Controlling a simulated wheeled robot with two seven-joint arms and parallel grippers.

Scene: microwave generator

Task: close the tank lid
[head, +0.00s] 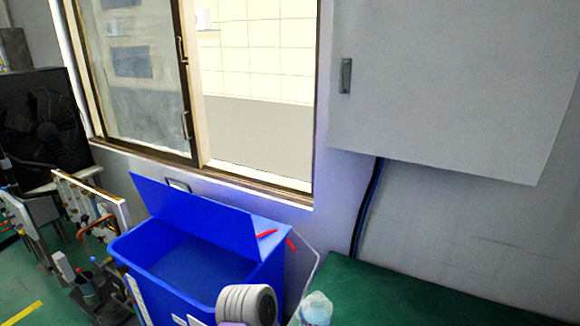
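A blue tank (262,285) stands below the window at the lower middle. Its blue lid (192,208) is raised and leans up along the back side, so the tank's inside (195,262) shows as an open hollow. Two small red parts lie near the right end of the lid, one red part (267,234) on the blue top and another (291,244) at its edge. The tank's lower front is cut off by the picture edge. I see neither of my grippers clearly in the head view.
A grey ribbed rounded part (247,304) covers the tank's front right corner. A pale object (316,309) is beside it. A green surface (400,298) lies right, below a wall cabinet (450,90). Cluttered equipment (90,215) and a dark fan (42,125) stand left.

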